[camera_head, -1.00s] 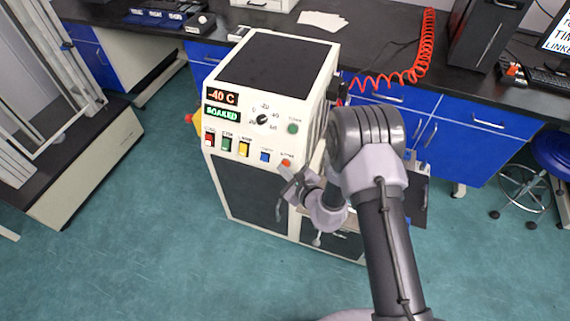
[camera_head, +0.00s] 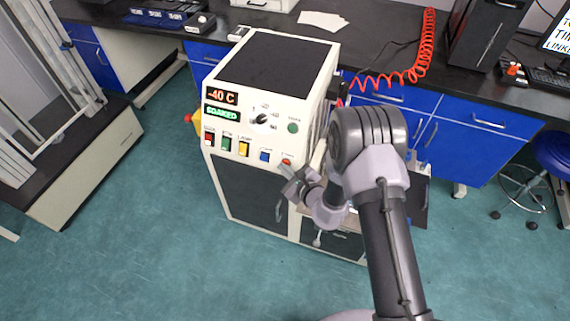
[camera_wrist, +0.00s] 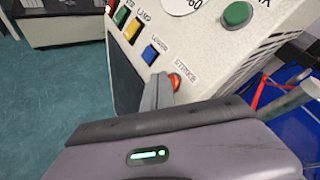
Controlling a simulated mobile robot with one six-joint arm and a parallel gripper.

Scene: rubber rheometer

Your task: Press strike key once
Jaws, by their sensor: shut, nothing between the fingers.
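The white test machine (camera_head: 250,185) stands on the floor in front of the bench. Its sloped panel shows "-40 C" and a green "SOAKED" display (camera_head: 228,114). The strike key (camera_wrist: 175,81) is a round orange-red button by the label "STRIKE", and it also shows at the panel's lower right corner in the head view (camera_head: 287,162). My gripper (camera_wrist: 161,80) is shut and empty, with its fingertips right at the strike key and partly overlapping it. I cannot tell whether they touch it. In the head view my gripper (camera_head: 286,171) is just below the key.
A blue key (camera_wrist: 149,54), a yellow key (camera_wrist: 132,29) and further coloured keys line the panel left of the strike key. A green button (camera_wrist: 237,14) is above. A red coiled hose (camera_head: 420,60) hangs behind the machine on the right.

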